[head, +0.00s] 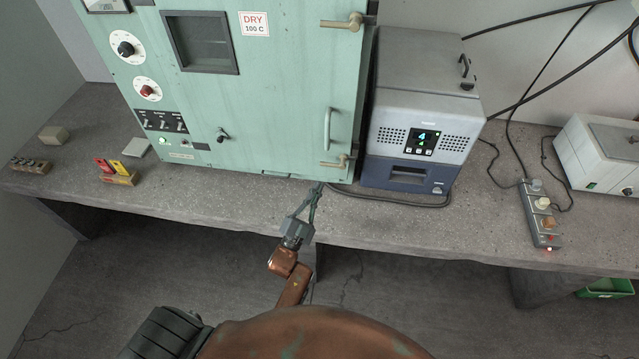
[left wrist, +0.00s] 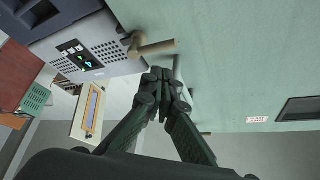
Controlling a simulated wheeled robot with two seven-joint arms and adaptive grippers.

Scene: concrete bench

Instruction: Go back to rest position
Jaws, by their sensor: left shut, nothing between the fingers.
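My left gripper (head: 316,191) is in front of the lower right part of the green oven (head: 270,110), above the front part of the bench (head: 400,225). Its fingers are together with nothing between them. In the left wrist view the shut fingertips (left wrist: 165,76) show before the green oven front, close to a brass-coloured latch (left wrist: 150,47) in the picture. I cannot tell whether they touch anything. The oven door appears closed. My right gripper is in neither view.
A grey and blue device (head: 415,115) with a lit display stands right of the oven. A power strip (head: 540,215) and a white box (head: 600,155) are further right. Small red and yellow items (head: 115,168) lie at the left. Cables cross the right side. Bench front between is mostly clear.

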